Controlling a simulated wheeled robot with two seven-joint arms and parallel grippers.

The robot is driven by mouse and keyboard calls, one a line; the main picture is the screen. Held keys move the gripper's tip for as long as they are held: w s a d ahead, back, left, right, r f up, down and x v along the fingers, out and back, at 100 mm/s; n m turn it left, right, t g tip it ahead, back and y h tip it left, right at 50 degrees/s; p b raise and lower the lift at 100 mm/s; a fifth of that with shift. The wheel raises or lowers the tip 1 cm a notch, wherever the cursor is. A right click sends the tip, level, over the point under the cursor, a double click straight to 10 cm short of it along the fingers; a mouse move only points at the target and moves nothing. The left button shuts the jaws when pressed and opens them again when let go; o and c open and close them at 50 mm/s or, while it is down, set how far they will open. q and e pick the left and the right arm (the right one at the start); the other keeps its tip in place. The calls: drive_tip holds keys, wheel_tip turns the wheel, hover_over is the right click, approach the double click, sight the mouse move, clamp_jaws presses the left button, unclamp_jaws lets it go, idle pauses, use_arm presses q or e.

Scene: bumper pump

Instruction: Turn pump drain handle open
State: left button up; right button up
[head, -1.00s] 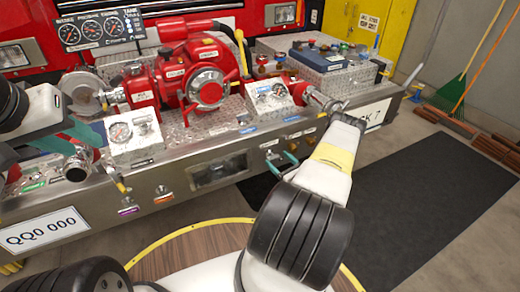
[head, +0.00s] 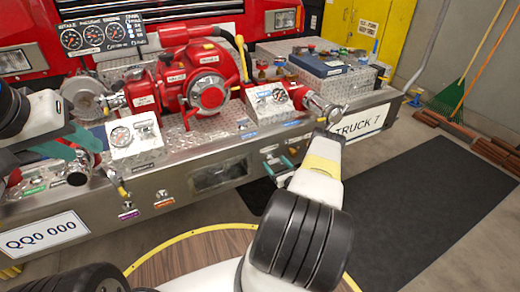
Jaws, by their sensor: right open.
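A small silver handle (head: 268,158) sits on the front face of the silver bumper, under a pale label. I take it for the pump drain handle, but its lettering is too small to read. My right gripper (head: 279,164) has teal fingers spread apart, close to this handle, with my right wrist to their right. I cannot tell whether the fingers touch the handle, or clearly how far it is turned. My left gripper (head: 80,146) has teal fingers that look spread, above the bumper's left part.
A red pump (head: 206,88) and a gauge box (head: 124,138) stand on the bumper deck. Other small pulls with purple (head: 129,214) and orange (head: 164,202) labels are on the front face. A dark mat (head: 420,205) covers open floor at right.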

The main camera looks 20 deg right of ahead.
drive_tip(key=c, duration=1.4)
drive_tip(key=shift+o, duration=0.2)
drive_tip(key=shift+n, duration=0.4)
drive_tip(key=n, duration=1.2)
drive_tip(key=shift+a+f+n, duration=0.15)
drive_tip(key=shift+a+n, duration=0.05)
drive_tip(key=shift+n, duration=0.1)
drive_tip(key=shift+s+f+n, duration=0.1)
drive_tip(key=shift+n, duration=2.2)
